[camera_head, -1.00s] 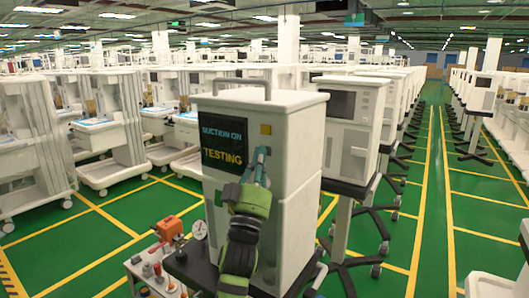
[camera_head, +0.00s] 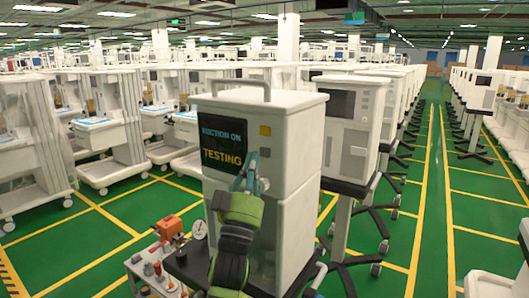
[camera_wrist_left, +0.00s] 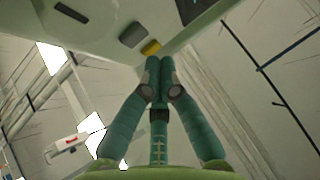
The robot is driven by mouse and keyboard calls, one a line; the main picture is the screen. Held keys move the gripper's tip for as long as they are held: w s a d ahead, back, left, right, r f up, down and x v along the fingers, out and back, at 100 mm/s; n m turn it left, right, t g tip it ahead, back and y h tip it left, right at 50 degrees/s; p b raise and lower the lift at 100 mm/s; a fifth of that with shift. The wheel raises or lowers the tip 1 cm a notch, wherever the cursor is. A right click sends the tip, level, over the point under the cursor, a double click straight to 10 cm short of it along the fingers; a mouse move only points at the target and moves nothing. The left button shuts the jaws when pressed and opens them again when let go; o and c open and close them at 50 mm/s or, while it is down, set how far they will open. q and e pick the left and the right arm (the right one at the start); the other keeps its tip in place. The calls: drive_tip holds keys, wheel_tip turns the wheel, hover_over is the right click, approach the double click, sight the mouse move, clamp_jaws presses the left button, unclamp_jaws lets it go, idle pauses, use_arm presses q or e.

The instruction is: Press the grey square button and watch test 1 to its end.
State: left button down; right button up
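The white machine (camera_head: 295,150) stands on a dark stand, its front facing me. Its dark screen (camera_head: 222,145) reads "SUCTION ON" in blue and "TESTING" in yellow. Right of the screen are a yellow square (camera_head: 265,130) and, below it, a grey square button (camera_head: 265,153). In the left wrist view the yellow square (camera_wrist_left: 151,48) and a grey square (camera_wrist_left: 133,34) lie beyond the fingertips. My left gripper (camera_head: 250,157) is in front of the panel, just below and left of the grey button; its fingers are together and hold nothing. My right gripper is out of view.
An orange device (camera_head: 168,228) and a round gauge (camera_head: 200,230) sit at the machine's lower left, near a small pale box with knobs (camera_head: 150,275). Another white machine (camera_head: 352,120) stands close on the right. A green aisle is open farther right.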

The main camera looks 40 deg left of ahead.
use_arm(q)
drive_tip(key=shift+s+d+p, duration=0.2)
drive_tip(key=shift+s+p, duration=0.1)
drive_tip(key=shift+s, duration=1.65)
